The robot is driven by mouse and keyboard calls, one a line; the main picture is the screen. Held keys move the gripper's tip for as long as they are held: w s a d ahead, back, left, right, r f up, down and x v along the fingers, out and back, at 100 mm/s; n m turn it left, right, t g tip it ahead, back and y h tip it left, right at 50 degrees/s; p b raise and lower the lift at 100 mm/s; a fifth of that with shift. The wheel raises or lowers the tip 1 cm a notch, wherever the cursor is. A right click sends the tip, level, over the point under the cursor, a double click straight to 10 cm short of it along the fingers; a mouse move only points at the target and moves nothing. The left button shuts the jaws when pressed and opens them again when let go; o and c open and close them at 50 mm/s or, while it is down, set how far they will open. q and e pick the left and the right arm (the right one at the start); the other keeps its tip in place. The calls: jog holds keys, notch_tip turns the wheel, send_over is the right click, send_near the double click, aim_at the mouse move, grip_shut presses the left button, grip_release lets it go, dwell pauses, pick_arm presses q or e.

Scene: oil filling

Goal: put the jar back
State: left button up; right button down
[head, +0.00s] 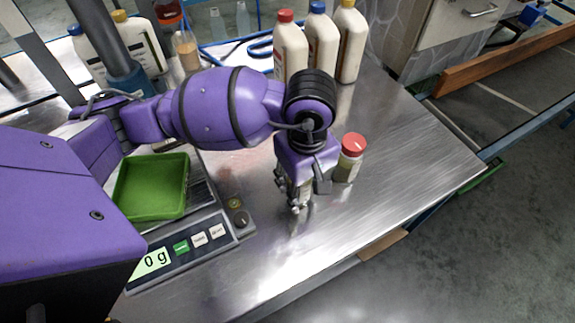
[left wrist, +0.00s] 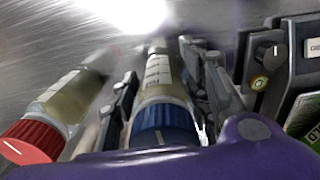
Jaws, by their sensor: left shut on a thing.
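My left gripper (head: 299,207) points down over the metal table, to the right of the scale. In the left wrist view, the gripper (left wrist: 160,85) is shut on a blue-capped jar (left wrist: 165,100) with pale contents and marks on its side. In the head view my arm and gripper mostly hide this jar, and I cannot tell whether its base touches the table. A red-capped jar (head: 349,158) stands upright just right of the gripper, apart from it. It also shows at the left of the left wrist view (left wrist: 62,108). My right gripper is not in view.
A scale (head: 190,248) reading 0 g bears a green tray (head: 152,187). Several capped bottles, one red-capped (head: 291,48), stand along the back. The metal table (head: 400,150) is clear on the right and front, up to its edge.

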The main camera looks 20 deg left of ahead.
pick_arm(q)
jog(key=shift+f, duration=0.15)
jog(key=o, duration=1.4)
notch_tip(320, 180, up, 12)
jog(key=shift+r, duration=0.25)
